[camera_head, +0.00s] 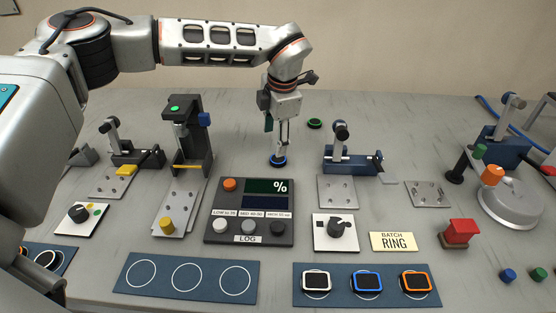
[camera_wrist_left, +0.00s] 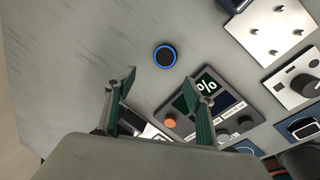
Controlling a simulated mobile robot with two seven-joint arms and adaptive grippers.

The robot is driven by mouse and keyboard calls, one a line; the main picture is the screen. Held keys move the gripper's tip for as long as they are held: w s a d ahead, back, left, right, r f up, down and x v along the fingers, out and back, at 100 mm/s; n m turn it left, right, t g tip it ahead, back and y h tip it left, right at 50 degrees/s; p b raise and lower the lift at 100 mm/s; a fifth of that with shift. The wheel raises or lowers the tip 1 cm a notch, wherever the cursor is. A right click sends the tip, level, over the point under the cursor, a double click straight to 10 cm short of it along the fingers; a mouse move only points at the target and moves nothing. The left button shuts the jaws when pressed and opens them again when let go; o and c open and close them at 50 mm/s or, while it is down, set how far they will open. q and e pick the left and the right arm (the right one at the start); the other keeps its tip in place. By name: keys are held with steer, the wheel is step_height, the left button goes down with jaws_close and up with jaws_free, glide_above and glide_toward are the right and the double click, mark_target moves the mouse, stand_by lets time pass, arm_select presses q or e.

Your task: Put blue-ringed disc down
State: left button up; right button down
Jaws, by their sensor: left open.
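The blue-ringed disc (camera_head: 278,161) is small and dark with a bright blue rim. It lies flat on the grey tabletop behind the display console. My left gripper (camera_head: 282,146) points down just above the disc. In the left wrist view the fingers of the left gripper (camera_wrist_left: 169,82) are spread apart with nothing between them. The blue-ringed disc (camera_wrist_left: 165,57) shows whole there, past the fingertips and clear of both. My right gripper is not in view.
A green-ringed disc (camera_head: 315,123) lies behind and to the right. The console (camera_head: 249,227) stands in front, a toggle clamp (camera_head: 350,160) to the right and a taller press (camera_head: 190,145) to the left. A blue mat (camera_head: 172,295) with circles lies at the front. Bare table surrounds the disc.

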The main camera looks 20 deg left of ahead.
mark_target(278, 160)
arm_select(q)
steer(key=shift+w+d+f+n+t+p, duration=0.1)
steer(key=shift+w+f+n+t+p, duration=0.2)
steer(key=shift+f+n, duration=1.6)
steer(key=shift+w+d+f+n+t+p, duration=0.15)
steer(key=shift+f+n+t+p, duration=0.45)
steer(key=shift+n, duration=2.45)
steer(key=shift+w+f+n+t, duration=0.1)
steer(key=shift+w+f+n, duration=0.15)
steer(key=shift+f+n, duration=1.75)
steer(key=shift+r+n, duration=0.45)
steer(key=shift+r, duration=0.05)
steer(key=c, duration=1.2)
steer(key=shift+o, duration=0.2)
steer(key=shift+r, duration=0.1)
